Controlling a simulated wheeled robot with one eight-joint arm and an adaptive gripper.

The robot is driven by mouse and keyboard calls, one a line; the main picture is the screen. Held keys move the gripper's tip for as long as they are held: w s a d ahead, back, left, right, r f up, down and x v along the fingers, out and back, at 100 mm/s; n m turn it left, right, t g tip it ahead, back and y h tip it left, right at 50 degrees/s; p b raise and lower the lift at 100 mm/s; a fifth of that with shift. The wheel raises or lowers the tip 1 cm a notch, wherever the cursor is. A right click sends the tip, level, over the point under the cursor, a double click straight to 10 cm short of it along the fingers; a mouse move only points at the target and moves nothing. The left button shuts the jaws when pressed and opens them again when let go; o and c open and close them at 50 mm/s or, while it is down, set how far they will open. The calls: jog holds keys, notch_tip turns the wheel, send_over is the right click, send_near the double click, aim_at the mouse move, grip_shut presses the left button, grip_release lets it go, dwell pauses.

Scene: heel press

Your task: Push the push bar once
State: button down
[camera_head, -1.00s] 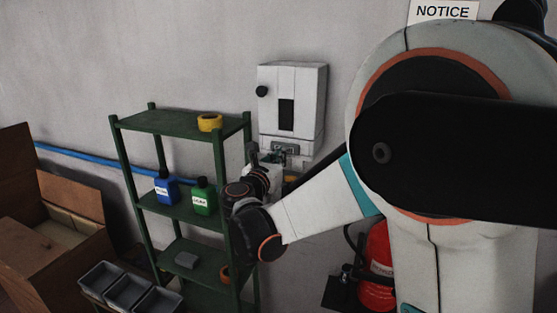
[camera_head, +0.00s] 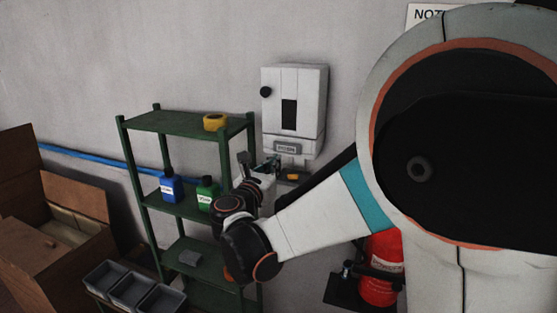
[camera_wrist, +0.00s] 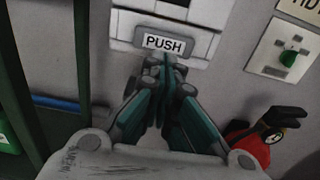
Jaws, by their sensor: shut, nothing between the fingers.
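The push bar (camera_wrist: 165,43) is a grey bar marked PUSH on the lower front of a white wall dispenser (camera_head: 293,85). In the head view the bar (camera_head: 287,148) shows uncovered at the dispenser's bottom. My gripper (camera_wrist: 170,60) is shut and empty, with its teal fingers together. In the wrist view its fingertips lie just below the PUSH label and overlap the bar's lower edge; I cannot tell whether they touch it. In the head view my gripper (camera_head: 270,165) is below and slightly left of the bar.
A green shelf (camera_head: 180,123) with bottles and yellow tape stands left of the dispenser. A red extinguisher (camera_head: 380,270) is at lower right. A panel with a green knob (camera_wrist: 290,57) is on the wall to the right. Grey bins and a cardboard box are at far left.

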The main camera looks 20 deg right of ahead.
jog(key=v, duration=0.6)
jog(key=shift+s+a, duration=0.25)
jog(key=shift+s, duration=0.05)
